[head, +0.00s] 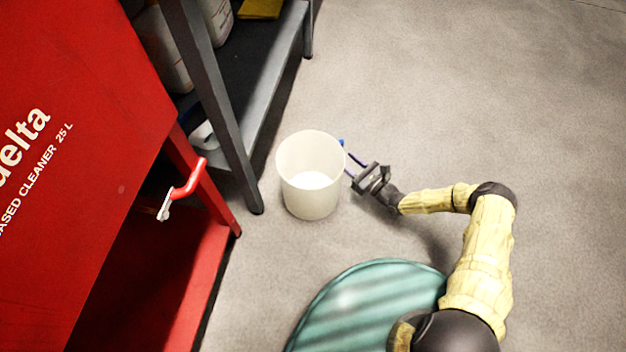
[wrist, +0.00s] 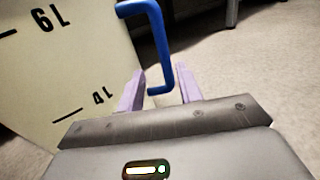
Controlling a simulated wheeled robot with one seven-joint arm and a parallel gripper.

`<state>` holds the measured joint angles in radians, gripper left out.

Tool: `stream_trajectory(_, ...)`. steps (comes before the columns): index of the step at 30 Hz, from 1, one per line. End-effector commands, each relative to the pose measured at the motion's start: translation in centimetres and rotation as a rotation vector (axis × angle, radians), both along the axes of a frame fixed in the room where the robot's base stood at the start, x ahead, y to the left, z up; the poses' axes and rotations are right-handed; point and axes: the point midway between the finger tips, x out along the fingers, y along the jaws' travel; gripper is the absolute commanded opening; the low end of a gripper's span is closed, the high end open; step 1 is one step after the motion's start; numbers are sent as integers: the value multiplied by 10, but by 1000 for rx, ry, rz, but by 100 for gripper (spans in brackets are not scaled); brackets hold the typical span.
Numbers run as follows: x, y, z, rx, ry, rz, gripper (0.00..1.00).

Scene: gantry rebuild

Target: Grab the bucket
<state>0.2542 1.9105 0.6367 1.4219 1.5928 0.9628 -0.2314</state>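The bucket (head: 311,200) is a white, open-topped pail standing upright on the floor. In the wrist view its pale wall (wrist: 75,70) fills the left side, with 6 L and 4 L marks. Its blue handle (wrist: 160,40) sticks out from the wall; only a small blue bit shows in the head view. My gripper (head: 348,163) is at the bucket's right side, pointing at it. Its purple fingers are apart in the wrist view, one on each side of the handle's lower end. I cannot tell whether either finger touches the handle.
A red cabinet (head: 110,110) with a red tap stands at the left. A dark metal shelf (head: 262,85) holding containers stands close behind the bucket to the left. A ribbed teal round thing (head: 375,300) is in front. The floor to the right is clear.

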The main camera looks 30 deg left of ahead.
Motion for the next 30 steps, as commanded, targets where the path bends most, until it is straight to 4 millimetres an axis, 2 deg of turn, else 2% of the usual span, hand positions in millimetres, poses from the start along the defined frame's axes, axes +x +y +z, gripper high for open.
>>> stream_trajectory(14,24,44,-2,0,-1,2,36)
stream_trajectory(30,25,45,0,0,0,0,36)
